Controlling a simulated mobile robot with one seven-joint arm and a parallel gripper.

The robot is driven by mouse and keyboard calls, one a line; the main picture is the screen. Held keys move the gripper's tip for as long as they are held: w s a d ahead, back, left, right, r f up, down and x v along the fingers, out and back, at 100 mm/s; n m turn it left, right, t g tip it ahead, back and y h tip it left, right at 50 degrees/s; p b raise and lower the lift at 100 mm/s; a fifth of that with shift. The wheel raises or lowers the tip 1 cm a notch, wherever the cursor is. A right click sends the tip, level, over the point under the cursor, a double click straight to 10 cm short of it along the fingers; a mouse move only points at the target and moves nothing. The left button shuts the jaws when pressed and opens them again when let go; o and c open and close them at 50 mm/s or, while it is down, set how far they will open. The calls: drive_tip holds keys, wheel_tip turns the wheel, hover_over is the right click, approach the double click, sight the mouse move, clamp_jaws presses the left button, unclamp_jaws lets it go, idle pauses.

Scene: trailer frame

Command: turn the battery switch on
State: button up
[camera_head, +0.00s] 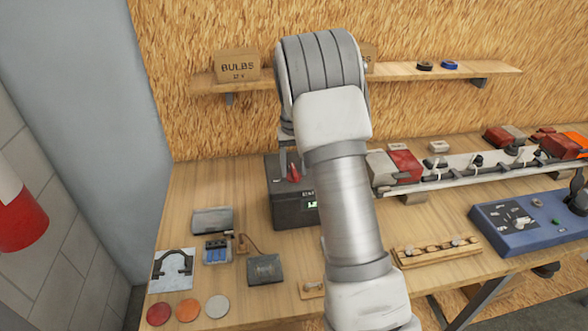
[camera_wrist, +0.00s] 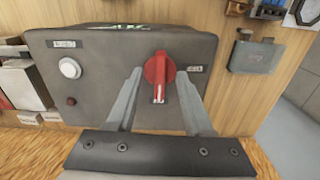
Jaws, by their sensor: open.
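The battery switch is a red rotary knob (camera_wrist: 158,72) on the face of a dark grey box (camera_wrist: 100,60) in the wrist view. Its handle stands upright in the picture, with a white mark near its lower end. A small label (camera_wrist: 195,69) sits to its right. My gripper (camera_wrist: 160,74) is open, with one finger on each side of the knob and gaps visible. I cannot tell how deep the fingertips reach. In the head view the red knob (camera_head: 293,173) shows on the dark box (camera_head: 292,208), partly hidden by my arm.
The box also carries a white round button (camera_wrist: 69,68) and a small dark red one (camera_wrist: 71,101). On the bench (camera_head: 190,235) lie a blue fuse part (camera_head: 216,251), coloured discs (camera_head: 187,309), a light bar (camera_head: 460,165) and a blue console (camera_head: 525,222). A shelf (camera_head: 440,70) runs behind.

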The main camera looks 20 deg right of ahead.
drive_tip(key=shift+r+p, duration=2.05)
drive_tip(key=shift+r, duration=0.95)
drive_tip(key=shift+s+a+r, duration=0.1)
drive_tip(key=shift+s+r, duration=0.1)
drive_tip(key=shift+r, duration=0.2)
drive_tip(key=s+a+r+n+t+b, duration=0.1)
drive_tip(key=s+a+r, duration=0.2)
drive_tip(key=s+r, duration=0.35)
drive_tip(key=s+a+r+t+b, duration=0.1)
drive_tip(key=s+a+r+t, duration=0.1)
drive_tip(key=s+a+r, duration=0.35)
drive_tip(key=s+a+f+n+t+b, duration=0.1)
drive_tip(key=s+a+t+b, duration=0.1)
drive_tip(key=s, duration=1.8)
drive_tip(key=shift+a+n+t, duration=0.3)
drive_tip(key=shift+a+n, duration=0.1)
